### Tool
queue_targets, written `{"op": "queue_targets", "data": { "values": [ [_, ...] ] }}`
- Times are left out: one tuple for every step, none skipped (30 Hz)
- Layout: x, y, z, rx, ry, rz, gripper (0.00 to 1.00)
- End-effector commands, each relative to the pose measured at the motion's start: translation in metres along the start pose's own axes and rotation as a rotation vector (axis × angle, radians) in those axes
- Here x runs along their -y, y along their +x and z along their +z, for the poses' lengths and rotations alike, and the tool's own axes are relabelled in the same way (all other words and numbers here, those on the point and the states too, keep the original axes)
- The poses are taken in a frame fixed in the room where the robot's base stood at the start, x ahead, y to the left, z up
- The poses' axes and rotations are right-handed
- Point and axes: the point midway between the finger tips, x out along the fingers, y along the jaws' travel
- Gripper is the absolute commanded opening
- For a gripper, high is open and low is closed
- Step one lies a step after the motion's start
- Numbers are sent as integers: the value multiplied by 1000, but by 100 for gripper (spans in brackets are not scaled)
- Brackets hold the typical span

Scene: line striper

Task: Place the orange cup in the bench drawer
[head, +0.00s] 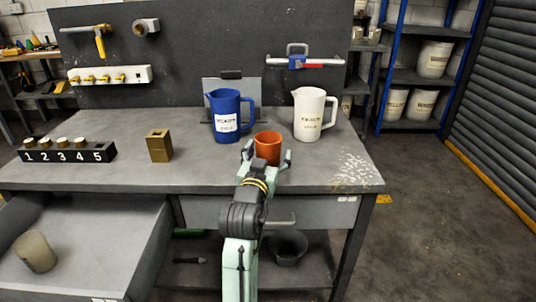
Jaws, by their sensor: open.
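The orange cup (268,146) stands upright on the grey bench top (210,165) near its front middle. My gripper (266,160) is open, with one finger on each side of the cup. I cannot tell whether the fingers touch it. The lower part of the cup is hidden behind the gripper. The left bench drawer (95,245) is pulled out, and a grey-beige cup (35,251) lies tilted at its left. The right bench drawer (315,212) is shut, and my arm covers part of its front.
A blue jug (226,118) and a white jug (309,115) stand close behind the orange cup. A brass block (158,146) and a black numbered rack (66,152) stand on the left. A dark bucket (287,248) sits under the bench. The open drawer's middle is clear.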

Motion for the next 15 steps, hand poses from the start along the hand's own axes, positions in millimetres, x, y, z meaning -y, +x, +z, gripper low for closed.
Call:
{"op": "queue_targets", "data": {
  "values": [
    [0, -3, 1, -1, 1, -1, 73],
    [0, -7, 2, -2, 0, -1, 73],
    [0, -13, 2, -2, 0, -2, 73],
    [1, -18, 3, -1, -1, -2, 73],
    [1, -24, 3, -3, 0, -3, 73],
    [1, -32, 5, -2, 0, -3, 73],
    [1, -39, 5, -4, 1, -3, 73],
    [1, -45, 5, -3, 1, -3, 73],
    [1, -54, 6, -3, 0, -2, 73],
    [1, -60, 4, -3, 0, -3, 73],
    [1, -66, 3, -2, 0, -3, 73],
    [1, -74, 3, -2, 0, -2, 73],
    [1, -79, 3, -3, 0, -2, 73],
    [1, -84, 3, -1, 0, -2, 73],
    [2, -90, 0, 1, -1, -3, 73]
  ]
}}
